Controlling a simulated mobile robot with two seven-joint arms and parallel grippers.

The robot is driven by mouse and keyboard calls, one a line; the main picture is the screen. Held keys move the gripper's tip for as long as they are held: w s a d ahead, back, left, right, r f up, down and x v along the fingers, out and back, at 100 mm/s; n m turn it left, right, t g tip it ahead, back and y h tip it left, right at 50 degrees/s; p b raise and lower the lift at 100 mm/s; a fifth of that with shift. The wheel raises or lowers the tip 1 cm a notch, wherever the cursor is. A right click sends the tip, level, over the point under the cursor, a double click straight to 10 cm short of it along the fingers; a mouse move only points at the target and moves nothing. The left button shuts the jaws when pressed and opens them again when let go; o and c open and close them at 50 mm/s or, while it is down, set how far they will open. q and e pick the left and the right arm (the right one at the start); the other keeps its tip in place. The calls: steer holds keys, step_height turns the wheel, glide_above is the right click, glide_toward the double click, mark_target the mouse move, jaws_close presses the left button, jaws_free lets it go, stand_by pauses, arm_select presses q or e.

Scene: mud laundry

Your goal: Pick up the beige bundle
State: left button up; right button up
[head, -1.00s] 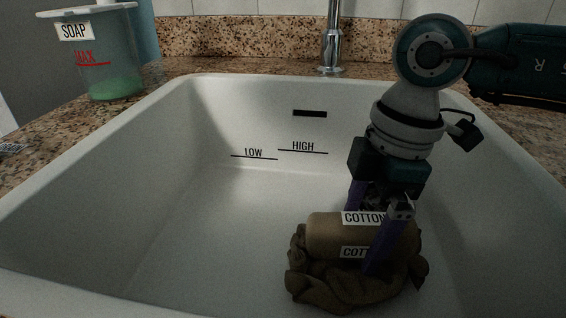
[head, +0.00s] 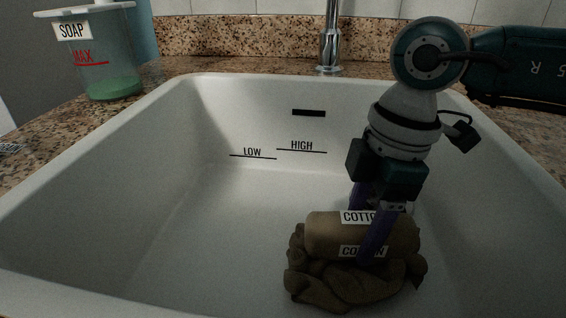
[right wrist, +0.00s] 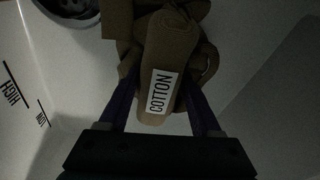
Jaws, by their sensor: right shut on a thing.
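The beige bundle (head: 325,236) is a rolled cloth with white labels reading COTTON. It rests on crumpled brown cloth in the sink basin, at the lower right of the head view. My right gripper (head: 365,235) reaches down over it, with one purple finger on the near side and the other mostly hidden behind it. In the right wrist view the bundle (right wrist: 172,50) lies between the two fingers, which are shut on it. The bundle sits low, and I see no clear gap beneath it. My left gripper is not in view.
The white sink (head: 130,190) has walls around the bundle, with LOW and HIGH marks at the back. A tap (head: 330,45) stands behind it. A soap container (head: 108,55) stands on the granite counter at left. The basin's left part is clear.

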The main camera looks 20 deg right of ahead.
jaws_close()
steer(key=shift+r, duration=0.1)
stand_by(0.4)
